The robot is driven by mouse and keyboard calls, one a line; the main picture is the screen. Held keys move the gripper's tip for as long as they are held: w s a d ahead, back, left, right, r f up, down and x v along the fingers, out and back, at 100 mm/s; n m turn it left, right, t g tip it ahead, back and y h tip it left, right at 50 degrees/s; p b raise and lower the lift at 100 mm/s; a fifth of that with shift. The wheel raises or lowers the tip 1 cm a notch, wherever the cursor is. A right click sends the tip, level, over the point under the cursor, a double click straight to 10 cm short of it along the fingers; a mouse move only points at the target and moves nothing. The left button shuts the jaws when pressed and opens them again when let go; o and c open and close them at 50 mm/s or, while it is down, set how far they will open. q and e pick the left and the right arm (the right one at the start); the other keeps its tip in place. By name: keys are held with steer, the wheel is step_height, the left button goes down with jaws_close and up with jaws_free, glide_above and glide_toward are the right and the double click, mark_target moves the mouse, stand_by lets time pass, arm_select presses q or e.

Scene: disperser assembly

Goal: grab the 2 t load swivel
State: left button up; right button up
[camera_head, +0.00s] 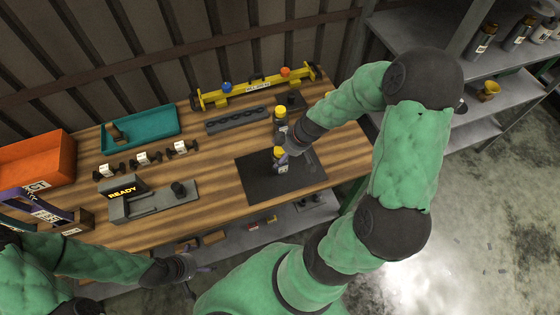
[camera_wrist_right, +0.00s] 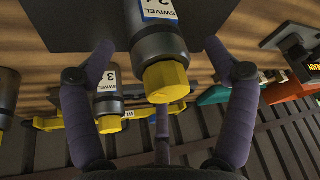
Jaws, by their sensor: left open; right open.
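The 2 t load swivel, a dark grey cylinder (camera_wrist_right: 155,45) with a yellow hex end, has a white and blue label reading SWIVEL with a 2. In the head view this swivel (camera_head: 281,168) stands on the black mat (camera_head: 252,185). My right gripper (camera_head: 288,157) is at it, partly covering it. In the right wrist view the fingers of my right gripper (camera_wrist_right: 165,70) are spread to either side of the yellow end, with gaps. My left gripper (camera_head: 190,272) is open and empty by the table's front edge, away from the swivel.
Another yellow-topped swivel (camera_head: 280,122) stands close behind; one labelled 3 (camera_wrist_right: 107,95) shows in the wrist view. A yellow beam (camera_head: 255,88), a dark holed rack (camera_head: 236,119), a teal tray (camera_head: 150,130), an orange bin (camera_head: 35,160) and a grey READY fixture (camera_head: 150,200) share the table.

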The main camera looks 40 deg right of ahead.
steer(key=x, duration=0.4)
steer(key=shift+b, duration=0.4)
steer(key=c, duration=1.6)
